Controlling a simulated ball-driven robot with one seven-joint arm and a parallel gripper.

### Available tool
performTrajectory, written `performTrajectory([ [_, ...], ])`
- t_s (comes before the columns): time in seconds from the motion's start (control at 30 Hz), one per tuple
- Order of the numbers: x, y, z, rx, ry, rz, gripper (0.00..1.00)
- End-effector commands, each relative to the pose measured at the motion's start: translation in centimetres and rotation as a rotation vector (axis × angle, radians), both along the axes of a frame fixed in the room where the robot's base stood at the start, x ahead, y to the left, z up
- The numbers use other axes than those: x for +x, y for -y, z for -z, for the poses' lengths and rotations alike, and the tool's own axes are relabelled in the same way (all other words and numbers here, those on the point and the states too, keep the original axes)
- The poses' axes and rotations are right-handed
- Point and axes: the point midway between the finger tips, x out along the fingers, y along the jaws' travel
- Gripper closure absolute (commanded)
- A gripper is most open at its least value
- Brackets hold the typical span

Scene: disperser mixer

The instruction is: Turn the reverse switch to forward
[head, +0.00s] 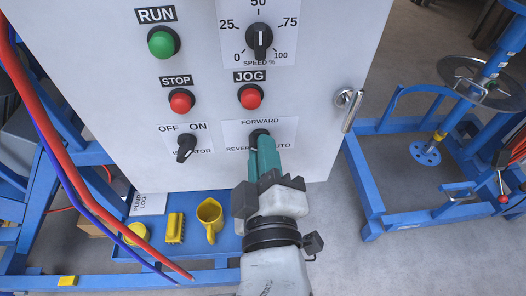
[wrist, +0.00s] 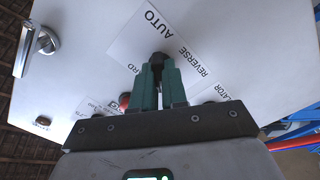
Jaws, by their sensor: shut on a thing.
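The reverse switch (head: 258,133) is a black knob on a white plate (head: 232,131) at the lower right of the panel. The plate reads FORWARD at the top, REVERSE at the lower left and AUTO at the lower right. My gripper (head: 262,146) reaches it from below, and its green fingers are shut on the knob. In the wrist view the knob (wrist: 158,58) shows dark between the tips of my gripper (wrist: 158,68). The fingers hide most of the knob, so I cannot tell which label it points to.
A red JOG button (head: 250,96) sits just above the switch, and a red STOP button (head: 181,101) is up left. The OFF/ON switch (head: 186,148) is to the left. A door handle (head: 350,108) sticks out at the right. A blue tray (head: 190,249) with yellow items lies below.

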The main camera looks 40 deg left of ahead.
Motion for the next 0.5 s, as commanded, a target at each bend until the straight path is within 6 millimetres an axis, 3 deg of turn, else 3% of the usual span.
performTrajectory([
  [0.5, 0.01, -0.02, 0.16, 0.281, -0.335, 0.001, 1.00],
])
